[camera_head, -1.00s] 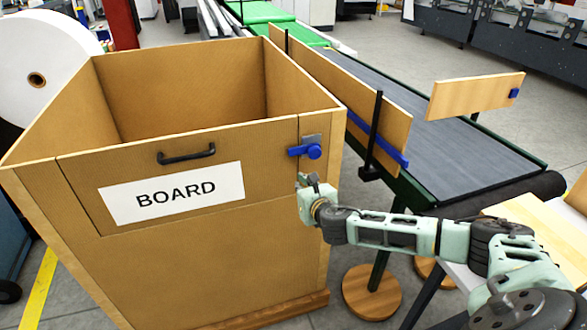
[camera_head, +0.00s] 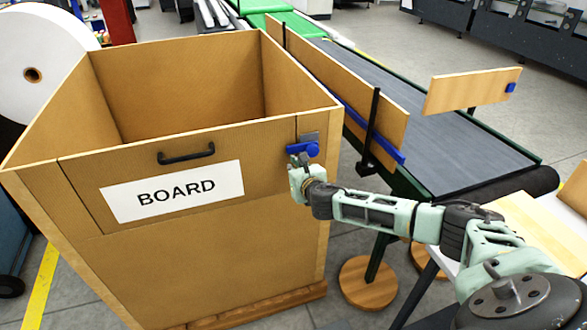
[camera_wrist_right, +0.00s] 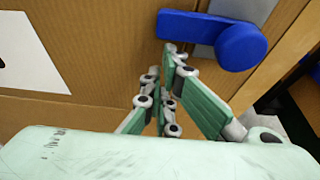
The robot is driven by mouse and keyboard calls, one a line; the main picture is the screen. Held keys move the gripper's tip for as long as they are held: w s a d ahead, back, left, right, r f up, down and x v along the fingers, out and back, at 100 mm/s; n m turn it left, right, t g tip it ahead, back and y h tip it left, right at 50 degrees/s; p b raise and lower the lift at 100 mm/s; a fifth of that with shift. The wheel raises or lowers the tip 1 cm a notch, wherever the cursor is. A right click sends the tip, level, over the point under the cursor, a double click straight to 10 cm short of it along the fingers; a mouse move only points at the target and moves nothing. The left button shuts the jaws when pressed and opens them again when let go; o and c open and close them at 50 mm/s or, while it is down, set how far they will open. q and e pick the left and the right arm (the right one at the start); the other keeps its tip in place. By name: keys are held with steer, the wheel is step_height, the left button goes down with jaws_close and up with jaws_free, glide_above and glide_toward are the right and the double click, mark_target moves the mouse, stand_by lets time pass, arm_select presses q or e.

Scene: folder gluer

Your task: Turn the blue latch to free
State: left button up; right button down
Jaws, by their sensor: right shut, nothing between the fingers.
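The blue latch (camera_head: 304,149) is on the front of the large board box (camera_head: 190,240), near its upper right corner, over a grey metal plate (camera_head: 308,137). In the right wrist view the latch (camera_wrist_right: 215,32) shows a bar lying roughly level to the left and a round knob at its right end. My right gripper (camera_head: 298,160) is just below the latch bar. In the wrist view its shut, empty fingertips (camera_wrist_right: 172,50) are close under the bar; whether they touch it I cannot tell. My left gripper is not in view.
A black handle (camera_head: 186,154) and a white BOARD label (camera_head: 172,191) are on the box's front panel. A conveyor (camera_head: 450,140) with wooden side boards runs behind and right of the box. A white table (camera_head: 455,262) stands at the lower right.

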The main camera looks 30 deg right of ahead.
steer(key=shift+a+r+m+y, duration=0.1)
steer(key=shift+r+m+y, duration=0.15)
steer(key=shift+m, duration=0.25)
steer(key=shift+y, duration=0.25)
